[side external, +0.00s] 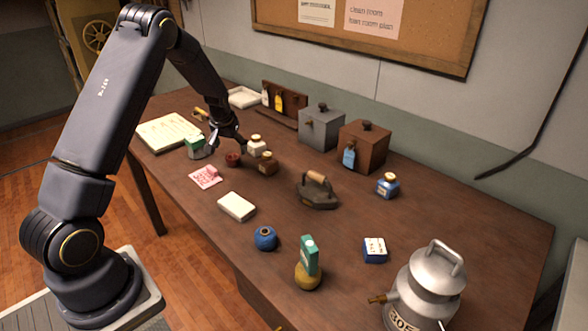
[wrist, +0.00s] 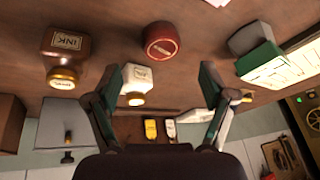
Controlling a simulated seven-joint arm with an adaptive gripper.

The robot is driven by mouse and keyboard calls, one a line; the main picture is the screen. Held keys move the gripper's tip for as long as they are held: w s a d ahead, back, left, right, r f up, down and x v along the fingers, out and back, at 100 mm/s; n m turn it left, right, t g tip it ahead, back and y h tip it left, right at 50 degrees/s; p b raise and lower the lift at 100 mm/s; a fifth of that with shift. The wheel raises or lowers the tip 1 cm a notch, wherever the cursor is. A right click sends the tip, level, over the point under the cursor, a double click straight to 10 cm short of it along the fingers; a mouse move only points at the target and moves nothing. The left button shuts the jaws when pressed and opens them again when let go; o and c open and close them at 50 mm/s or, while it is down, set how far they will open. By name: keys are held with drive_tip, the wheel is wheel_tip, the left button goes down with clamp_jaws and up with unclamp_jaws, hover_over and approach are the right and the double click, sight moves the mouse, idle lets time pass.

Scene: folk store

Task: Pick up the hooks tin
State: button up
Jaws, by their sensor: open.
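No label that I can read says hooks, so I cannot be sure which thing is the hooks tin. A small round dark red tin (side external: 233,159) stands on the table near my gripper (side external: 226,146). In the wrist view the red tin (wrist: 163,42) lies just beyond the open fingertips (wrist: 161,73), roughly centred between them, and nothing is held. A small blue box with a white label (side external: 375,250) sits far off at the front right; its lettering is unreadable. A white jar (side external: 256,146) and a brown ink bottle (side external: 267,163) stand right of the red tin.
A green-and-white box (side external: 195,147) is close on the gripper's left, near an open ledger (side external: 168,131). A pink paper (side external: 205,177) lies in front. A grey box (side external: 321,128), brown box (side external: 364,147) and flat iron (side external: 317,192) stand to the right.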

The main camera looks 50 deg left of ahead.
sight(233, 157)
drive_tip(key=x, duration=0.7)
drive_tip(key=shift+a+r, duration=0.1)
drive_tip(key=shift+c, duration=0.3)
drive_tip(key=c, duration=1.2)
drive_tip(key=shift+r, duration=0.1)
